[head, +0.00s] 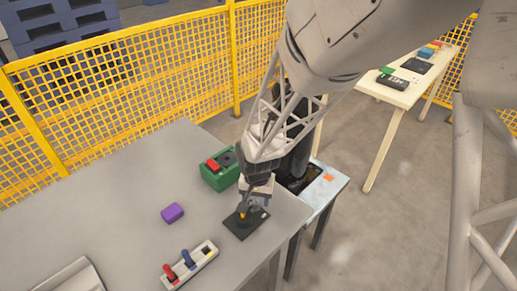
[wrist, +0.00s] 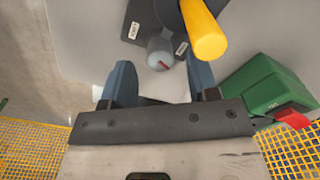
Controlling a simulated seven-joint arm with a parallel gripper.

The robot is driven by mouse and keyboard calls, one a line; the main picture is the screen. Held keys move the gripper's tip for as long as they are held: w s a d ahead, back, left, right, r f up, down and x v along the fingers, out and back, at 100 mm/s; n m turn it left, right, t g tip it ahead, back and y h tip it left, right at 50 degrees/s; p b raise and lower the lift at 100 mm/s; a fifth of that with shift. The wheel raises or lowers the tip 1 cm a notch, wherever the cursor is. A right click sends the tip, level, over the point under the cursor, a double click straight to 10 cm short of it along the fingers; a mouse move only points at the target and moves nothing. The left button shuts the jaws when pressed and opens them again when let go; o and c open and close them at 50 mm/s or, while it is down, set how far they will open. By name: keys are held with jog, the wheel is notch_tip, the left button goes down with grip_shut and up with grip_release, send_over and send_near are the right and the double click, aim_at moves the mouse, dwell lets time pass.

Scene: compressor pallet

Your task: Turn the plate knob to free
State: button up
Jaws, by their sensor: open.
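A dark plate (head: 246,224) lies near the right edge of the grey table, with a yellow post on it. The thick yellow post (wrist: 206,38) rises close beside the knob. My gripper (wrist: 160,68) is open, its two blue-grey fingers apart, with the knob appearing between their tips. I cannot tell whether they touch it. In the head view my gripper (head: 256,192) is over the plate and partly hides it.
A green box (head: 219,172) with a red part stands just behind the plate. A purple block (head: 172,213) and a pale holder (head: 190,266) with red and blue handles sit to the left. Yellow mesh fencing (head: 140,80) runs behind the table.

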aim_at(257, 203)
notch_tip(257, 203, down, 2)
jog(key=shift+f, duration=0.1)
jog(key=shift+m, duration=2.4)
notch_tip(257, 203, up, 8)
jog(key=shift+f, duration=0.1)
jog(key=shift+w+d+f+n+g+y, duration=0.1)
jog(key=shift+w+d+n+g+y, duration=0.1)
jog(key=shift+w+n+g, duration=0.8)
jog(key=shift+w+d+n+g+y, duration=0.2)
jog(key=shift+w+n+g, duration=0.55)
jog(key=shift+g, duration=0.35)
jog(key=shift+s, duration=0.1)
jog(key=shift+s, duration=0.1)
